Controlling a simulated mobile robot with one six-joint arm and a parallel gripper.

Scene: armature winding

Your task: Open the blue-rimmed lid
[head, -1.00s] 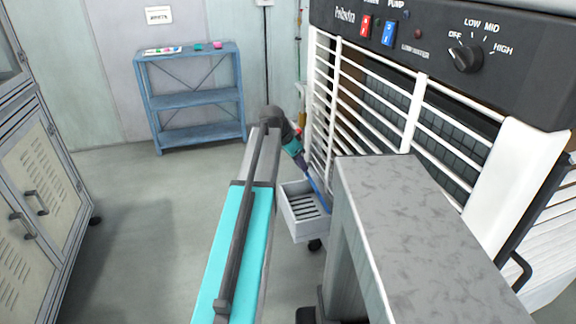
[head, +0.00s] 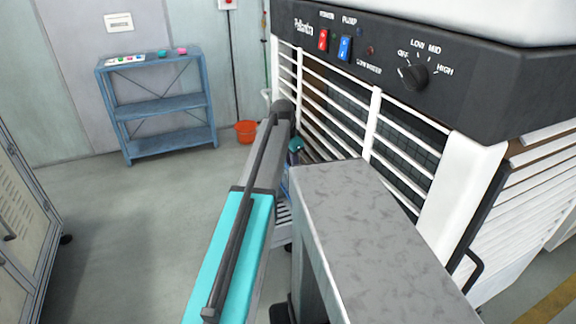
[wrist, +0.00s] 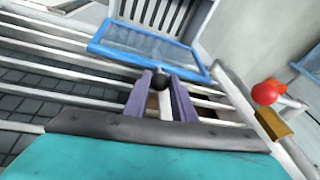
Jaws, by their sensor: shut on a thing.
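The blue-rimmed lid (wrist: 150,50) shows in the upper middle of the wrist view, with a bluish see-through panel. It stands at an angle beside a white slotted box (wrist: 165,14). My gripper (wrist: 161,88) has its two purple fingers closed around a small dark knob (wrist: 160,78) at the lid's near edge. In the head view my arm hides the gripper and lid; only a little of the white box (head: 283,222) shows beside the arm.
The cooler's white slatted grille (head: 340,110) stands close on the right, under a black control panel (head: 385,62). A red knob with a brass fitting (wrist: 268,95) is right of my gripper. A blue shelf (head: 160,105) and orange bucket (head: 246,132) stand behind.

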